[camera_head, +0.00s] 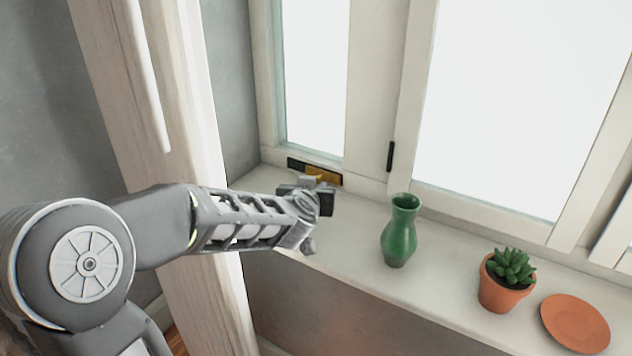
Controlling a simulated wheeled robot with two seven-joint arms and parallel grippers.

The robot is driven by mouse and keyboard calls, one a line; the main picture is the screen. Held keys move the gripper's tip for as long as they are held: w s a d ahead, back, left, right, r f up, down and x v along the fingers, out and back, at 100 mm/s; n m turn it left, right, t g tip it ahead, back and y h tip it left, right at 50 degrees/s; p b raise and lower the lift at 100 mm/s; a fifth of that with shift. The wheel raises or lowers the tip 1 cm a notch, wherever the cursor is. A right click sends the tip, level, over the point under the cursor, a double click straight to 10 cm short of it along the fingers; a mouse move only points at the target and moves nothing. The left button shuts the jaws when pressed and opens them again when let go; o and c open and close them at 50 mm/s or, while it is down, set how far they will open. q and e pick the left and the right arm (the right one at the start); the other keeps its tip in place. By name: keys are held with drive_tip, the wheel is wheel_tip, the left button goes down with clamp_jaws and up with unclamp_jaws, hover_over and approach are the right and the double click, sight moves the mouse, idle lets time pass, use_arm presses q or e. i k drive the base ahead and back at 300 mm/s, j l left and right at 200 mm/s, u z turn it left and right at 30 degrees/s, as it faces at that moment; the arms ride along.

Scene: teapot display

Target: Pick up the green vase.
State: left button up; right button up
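The green vase (399,232) stands upright on the white windowsill, right of centre. It has a narrow neck and a flared, open mouth. My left gripper (312,190) is over the sill to the left of the vase, clearly apart from it and pointing away towards the window. The wrist partly hides its fingers, so I cannot tell whether they are open or shut. My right gripper is not in view.
A succulent in a terracotta pot (502,283) stands right of the vase, with a terracotta saucer (575,322) farther right. A dark and yellow object (325,176) sits behind my gripper by the window frame. The windowsill (345,235) is clear between my gripper and the vase.

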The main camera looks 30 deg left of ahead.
sight(399, 239)
drive_tip(key=k+l, duration=0.3)
drive_tip(key=k, duration=0.15)
drive_tip(key=k+l, duration=0.3)
drive_tip(key=k, duration=0.15)
